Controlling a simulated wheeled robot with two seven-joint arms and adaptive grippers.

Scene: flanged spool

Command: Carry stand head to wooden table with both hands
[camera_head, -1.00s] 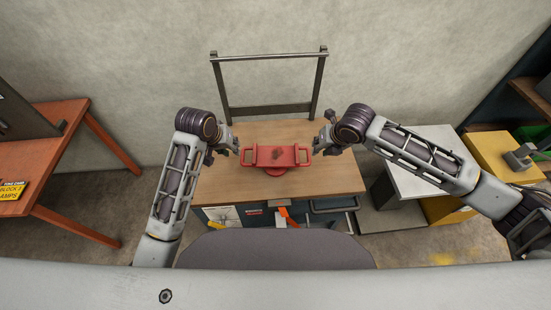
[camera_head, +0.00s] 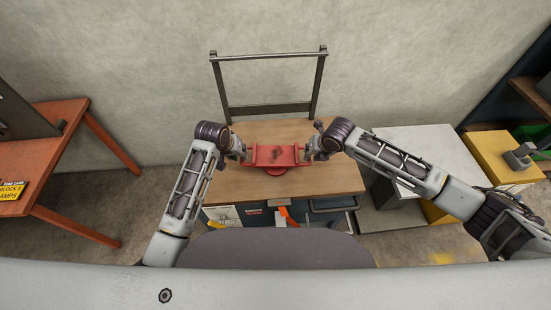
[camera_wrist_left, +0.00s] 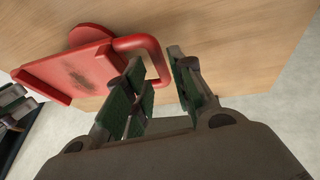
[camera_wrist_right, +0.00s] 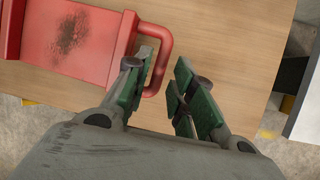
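The red stand head (camera_head: 277,155) sits on the wooden-topped workbench (camera_head: 335,180), with a loop handle at each end and a round red base under it. My left gripper (camera_head: 242,152) is at its left handle; in the left wrist view the open fingers (camera_wrist_left: 160,85) stand either side of the handle bar (camera_wrist_left: 150,50). My right gripper (camera_head: 312,150) is at the right handle; in the right wrist view its fingers (camera_wrist_right: 160,90) are open with the handle bar (camera_wrist_right: 165,60) between them. The stand head also shows dark scuffs in the right wrist view (camera_wrist_right: 95,40).
A dark metal frame (camera_head: 268,110) stands at the bench's back edge. An orange-brown wooden table (camera_head: 60,115) with a yellow sign (camera_head: 12,190) is at the left. A white-topped cabinet (camera_head: 425,150) and yellow box (camera_head: 490,150) are at the right. Bare floor lies between table and bench.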

